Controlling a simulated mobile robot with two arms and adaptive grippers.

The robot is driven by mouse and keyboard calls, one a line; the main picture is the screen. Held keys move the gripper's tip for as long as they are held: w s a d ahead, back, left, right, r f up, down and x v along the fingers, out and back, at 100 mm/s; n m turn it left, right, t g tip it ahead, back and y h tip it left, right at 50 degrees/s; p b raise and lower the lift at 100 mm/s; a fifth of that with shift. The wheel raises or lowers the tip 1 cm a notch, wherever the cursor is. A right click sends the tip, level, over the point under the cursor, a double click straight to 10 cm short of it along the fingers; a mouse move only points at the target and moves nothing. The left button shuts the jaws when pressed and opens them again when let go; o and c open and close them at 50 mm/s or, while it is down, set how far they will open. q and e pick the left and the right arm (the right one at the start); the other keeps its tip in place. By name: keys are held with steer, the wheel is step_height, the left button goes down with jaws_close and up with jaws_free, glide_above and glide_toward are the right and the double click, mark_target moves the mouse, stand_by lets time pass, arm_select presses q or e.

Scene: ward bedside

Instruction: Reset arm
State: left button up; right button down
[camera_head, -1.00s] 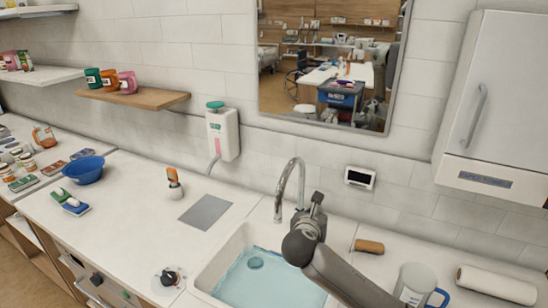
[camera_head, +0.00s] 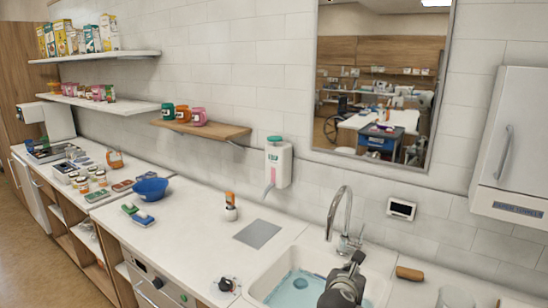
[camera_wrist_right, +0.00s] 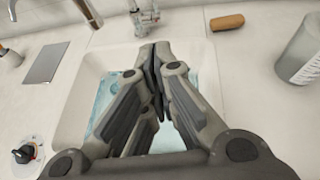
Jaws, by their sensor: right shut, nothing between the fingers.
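My right gripper (camera_wrist_right: 155,60) is shut and empty in the right wrist view, with its fingertips together over the sink (camera_wrist_right: 80,95). In the head view, part of my right arm shows at the bottom, in front of the sink (camera_head: 262,281), and its fingertips cannot be made out there. The sink holds light blue water (camera_head: 300,288). The curved metal faucet (camera_head: 340,208) stands behind the sink. My left gripper is not in either view.
A grey plate (camera_head: 257,233), an orange-topped brush (camera_head: 231,207) and a blue bowl (camera_head: 150,188) are on the counter left of the sink. A brown roll (camera_head: 409,274) and a pale container (camera_head: 455,298) are on the right. A soap dispenser (camera_head: 278,163) hangs on the wall.

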steer(key=s+a+f+m+g+y, duration=0.1)
steer(key=s+f+m+g+y, duration=0.1)
steer(key=s+f+m, duration=0.6)
steer(key=s+a+f+m+g+y, duration=0.1)
steer(key=s+f+m+g+y, duration=0.15)
steer(key=s+f+m, duration=0.55)
steer(key=s+d+m+g+y, duration=0.1)
steer(key=s+d+m+g, duration=0.1)
steer(key=s+m, duration=0.75)
steer(key=s+d+m+g, duration=0.15)
steer(key=s+m, duration=0.25)
steer(key=s, duration=1)
step_height(320, 180, down, 31)
steer(key=s+g+b, duration=0.2)
steer(key=b, duration=0.2)
arm_select(q)
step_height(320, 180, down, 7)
steer(key=b, duration=0.3)
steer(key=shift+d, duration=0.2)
arm_select(e)
steer(key=s+d+f+g, duration=0.1)
steer(key=s+d+f, duration=0.1)
steer(key=s+f, duration=1.4)
steer(key=shift+d+f+n, duration=0.25)
steer(key=shift+f+n, duration=0.2)
steer(key=shift+f, duration=0.6)
